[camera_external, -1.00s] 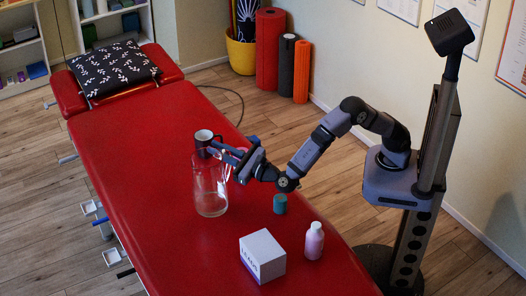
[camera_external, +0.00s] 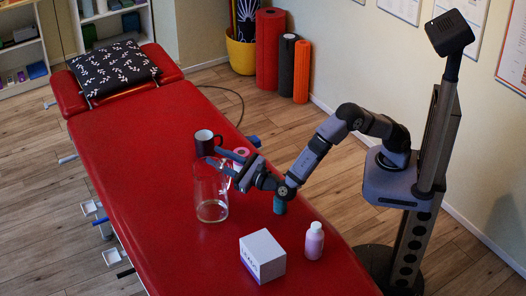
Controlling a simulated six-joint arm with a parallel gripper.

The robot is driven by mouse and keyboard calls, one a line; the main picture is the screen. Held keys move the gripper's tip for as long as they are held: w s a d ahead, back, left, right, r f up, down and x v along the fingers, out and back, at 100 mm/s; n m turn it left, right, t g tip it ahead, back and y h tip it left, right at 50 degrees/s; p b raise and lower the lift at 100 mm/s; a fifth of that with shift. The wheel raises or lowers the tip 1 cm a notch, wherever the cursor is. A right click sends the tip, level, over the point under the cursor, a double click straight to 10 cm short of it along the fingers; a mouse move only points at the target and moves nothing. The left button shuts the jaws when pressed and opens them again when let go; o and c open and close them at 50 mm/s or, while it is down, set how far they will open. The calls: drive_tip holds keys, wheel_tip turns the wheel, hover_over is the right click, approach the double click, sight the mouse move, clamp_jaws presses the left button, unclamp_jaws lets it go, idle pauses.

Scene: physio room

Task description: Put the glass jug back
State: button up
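The clear glass jug (camera_external: 211,193) stands upright at the middle of the red treatment table (camera_external: 150,150). Whether its base touches the table is hard to tell. My gripper (camera_external: 222,162) reaches in from the right at the jug's upper part. Its two blue fingers lie one behind and one in front of the jug, apart by about its neck, and appear shut on it. The exact contact is too small to see clearly.
A dark mug (camera_external: 206,143) stands just behind the jug, and a pinkish ring (camera_external: 241,155) lies behind my fingers. A teal cylinder (camera_external: 280,205) is under my wrist. A white box (camera_external: 262,256) and a pale bottle (camera_external: 314,241) stand nearer. The table's left side is clear.

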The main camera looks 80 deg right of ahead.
drive_tip(key=shift+s, duration=0.15)
drive_tip(key=v, duration=1.1)
drive_tip(key=shift+s+a+b, duration=0.2)
drive_tip(key=shift+s+b, duration=0.15)
drive_tip(key=shift+b, duration=0.05)
drive_tip(key=shift+f, duration=0.1)
